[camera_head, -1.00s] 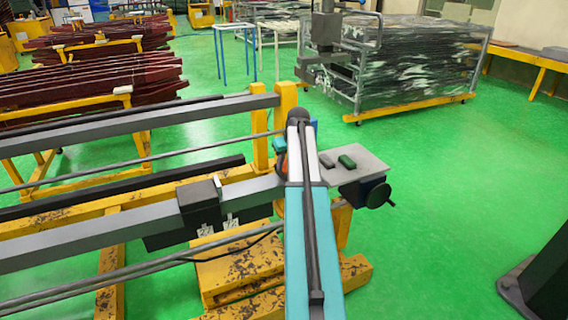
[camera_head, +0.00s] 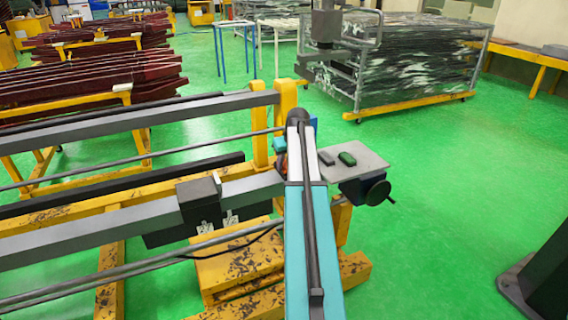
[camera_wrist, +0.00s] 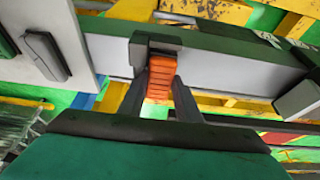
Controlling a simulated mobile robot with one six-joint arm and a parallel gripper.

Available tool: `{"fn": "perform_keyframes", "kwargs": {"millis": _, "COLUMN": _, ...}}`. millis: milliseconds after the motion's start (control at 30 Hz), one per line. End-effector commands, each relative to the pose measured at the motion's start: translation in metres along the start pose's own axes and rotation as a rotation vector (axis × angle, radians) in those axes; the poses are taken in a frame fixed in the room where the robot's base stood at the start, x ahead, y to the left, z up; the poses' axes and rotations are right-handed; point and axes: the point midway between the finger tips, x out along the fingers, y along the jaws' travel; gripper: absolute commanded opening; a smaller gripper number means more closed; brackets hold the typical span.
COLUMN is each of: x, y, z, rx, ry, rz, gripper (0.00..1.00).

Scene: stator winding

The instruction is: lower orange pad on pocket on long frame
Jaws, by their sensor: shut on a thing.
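In the wrist view the orange pad (camera_wrist: 161,76), a ribbed block, sits between the two dark fingers of my gripper (camera_wrist: 160,84), which is shut on it. The pad's far end is at a small dark pocket (camera_wrist: 155,43) on the long frame (camera_wrist: 225,68), a light grey beam with a dark edge. The pad overlaps the pocket in this view; I cannot tell whether they touch. In the head view the long frame (camera_head: 95,228) runs in from the left. My own arm hides the pocket and most of the gripper there.
A grey plate with two dark green and black pads (camera_head: 347,159) lies just right of my arm. A dark clamp block (camera_head: 200,201) sits on the frame to the left. Yellow stands (camera_head: 245,262) support it. Green floor to the right is open.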

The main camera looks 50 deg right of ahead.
Motion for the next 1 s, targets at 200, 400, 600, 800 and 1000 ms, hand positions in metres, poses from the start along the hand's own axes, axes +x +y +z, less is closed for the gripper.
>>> {"fn": "perform_keyframes", "kwargs": {"millis": 200, "x": 0.0053, "y": -0.0002, "z": 0.0022, "rx": 0.0, "ry": 0.0, "rz": 0.0, "gripper": 0.08}}
{"fn": "perform_keyframes", "kwargs": {"millis": 400, "x": 0.0064, "y": -0.0003, "z": 0.0026, "rx": 0.0, "ry": 0.0, "rz": 0.0, "gripper": 0.08}}
{"fn": "perform_keyframes", "kwargs": {"millis": 600, "x": 0.0064, "y": -0.0004, "z": 0.0026, "rx": 0.0, "ry": 0.0, "rz": 0.0, "gripper": 0.08}}
{"fn": "perform_keyframes", "kwargs": {"millis": 800, "x": 0.0062, "y": -0.0005, "z": 0.0027, "rx": 0.0, "ry": 0.0, "rz": 0.0, "gripper": 0.08}}
{"fn": "perform_keyframes", "kwargs": {"millis": 1000, "x": 0.0067, "y": -0.0005, "z": 0.0028, "rx": -0.001, "ry": 0.0, "rz": 0.0, "gripper": 0.08}}
